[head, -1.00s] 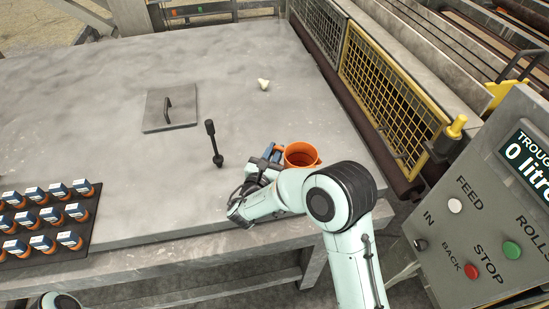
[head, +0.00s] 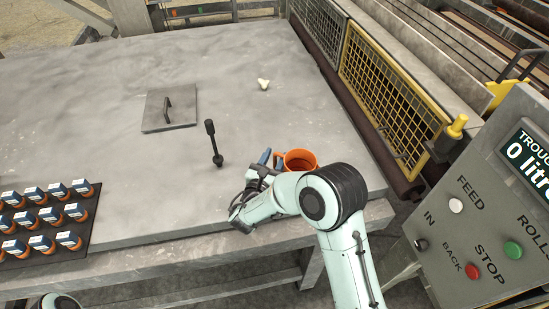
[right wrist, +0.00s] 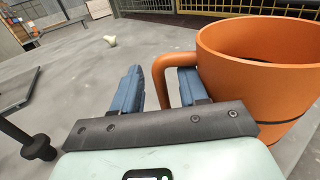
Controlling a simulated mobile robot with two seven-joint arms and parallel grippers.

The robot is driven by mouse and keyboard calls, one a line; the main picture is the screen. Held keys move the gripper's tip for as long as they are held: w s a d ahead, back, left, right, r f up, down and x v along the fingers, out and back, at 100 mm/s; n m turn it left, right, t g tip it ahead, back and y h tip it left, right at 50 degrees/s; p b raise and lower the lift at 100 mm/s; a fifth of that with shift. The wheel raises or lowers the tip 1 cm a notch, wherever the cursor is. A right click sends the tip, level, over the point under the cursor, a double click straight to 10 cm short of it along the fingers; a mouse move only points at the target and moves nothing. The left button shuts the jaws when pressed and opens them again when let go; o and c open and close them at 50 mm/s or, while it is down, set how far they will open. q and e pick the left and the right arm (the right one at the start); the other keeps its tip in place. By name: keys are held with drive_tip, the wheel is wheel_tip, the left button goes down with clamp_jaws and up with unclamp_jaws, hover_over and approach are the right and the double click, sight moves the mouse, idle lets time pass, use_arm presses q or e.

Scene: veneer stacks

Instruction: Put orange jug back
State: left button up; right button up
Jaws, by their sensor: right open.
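The orange jug (head: 300,158) stands upright at the right front part of the grey table, just beyond my right wrist. In the right wrist view the orange jug (right wrist: 262,75) fills the right side, with a dark band around it and its handle toward my gripper. My right gripper (head: 270,160) is open at the jug's handle. In the right wrist view the handle's bar is between the blue fingers of the right gripper (right wrist: 160,78), with gaps visible. My left gripper is out of view.
A flat plate with a handle (head: 170,108) and a small pale piece (head: 263,84) lie farther back. A dark tray (head: 88,217) holds several blue-and-orange items. A yellow mesh guard (head: 385,95) and a control panel (head: 490,215) are right.

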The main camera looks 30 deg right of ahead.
drive_tip(key=b+v, duration=0.2)
drive_tip(key=v, duration=1)
drive_tip(key=shift+r, duration=0.15)
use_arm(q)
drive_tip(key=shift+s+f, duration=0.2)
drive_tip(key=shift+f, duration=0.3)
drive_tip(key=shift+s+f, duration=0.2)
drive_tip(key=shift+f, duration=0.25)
use_arm(e)
drive_tip(key=o, duration=1.1)
drive_tip(key=shift+s+a, duration=0.1)
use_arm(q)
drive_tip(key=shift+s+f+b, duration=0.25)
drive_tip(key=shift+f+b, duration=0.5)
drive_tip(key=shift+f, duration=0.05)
use_arm(e)
drive_tip(key=v, duration=1.3)
